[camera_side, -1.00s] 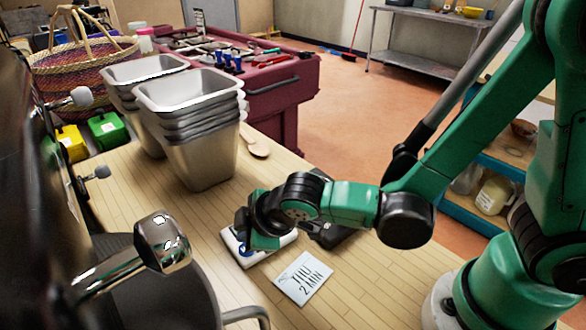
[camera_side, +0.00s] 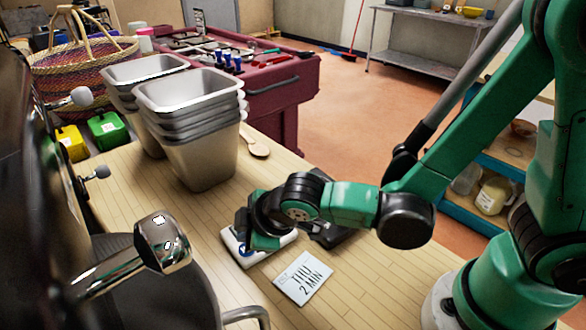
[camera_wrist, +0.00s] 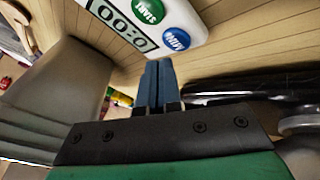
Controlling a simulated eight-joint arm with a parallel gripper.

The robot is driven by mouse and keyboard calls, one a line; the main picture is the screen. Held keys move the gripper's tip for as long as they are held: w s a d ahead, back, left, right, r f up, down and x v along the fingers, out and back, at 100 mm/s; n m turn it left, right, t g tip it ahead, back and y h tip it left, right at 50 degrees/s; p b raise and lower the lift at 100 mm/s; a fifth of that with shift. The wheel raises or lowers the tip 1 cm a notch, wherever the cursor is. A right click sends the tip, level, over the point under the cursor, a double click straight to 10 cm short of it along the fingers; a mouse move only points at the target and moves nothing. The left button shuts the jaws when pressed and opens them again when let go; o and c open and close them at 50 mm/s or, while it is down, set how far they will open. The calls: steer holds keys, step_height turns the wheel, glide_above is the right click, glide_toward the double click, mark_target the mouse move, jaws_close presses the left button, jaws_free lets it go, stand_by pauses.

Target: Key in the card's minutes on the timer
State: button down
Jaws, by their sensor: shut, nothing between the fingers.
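The card (camera_side: 303,277) lies flat on the wooden counter and reads "THU 2 MIN". The white timer (camera_side: 273,254) lies just behind it, mostly covered by my gripper (camera_side: 250,240) in the side view. In the wrist view the timer (camera_wrist: 190,8) appears upside down, with its display (camera_wrist: 122,27) reading 0:00, a green START button (camera_wrist: 149,10) and a blue button (camera_wrist: 175,39). My gripper (camera_wrist: 158,63) is shut and empty, its fingertips near the blue button. I cannot tell whether they touch the timer.
Stacked steel pans (camera_side: 195,125) stand behind the timer. A wooden spoon (camera_side: 255,146) lies beside them. A chrome tap-like fitting (camera_side: 163,243) juts in at the front left. The counter right of the card is clear.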

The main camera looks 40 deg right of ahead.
steer(key=shift+f, duration=0.15)
steer(key=shift+f, duration=0.3)
steer(key=shift+f, duration=0.4)
stand_by(0.4)
steer(key=shift+r, duration=0.85)
steer(key=shift+r, duration=0.1)
steer(key=shift+r, duration=2.9)
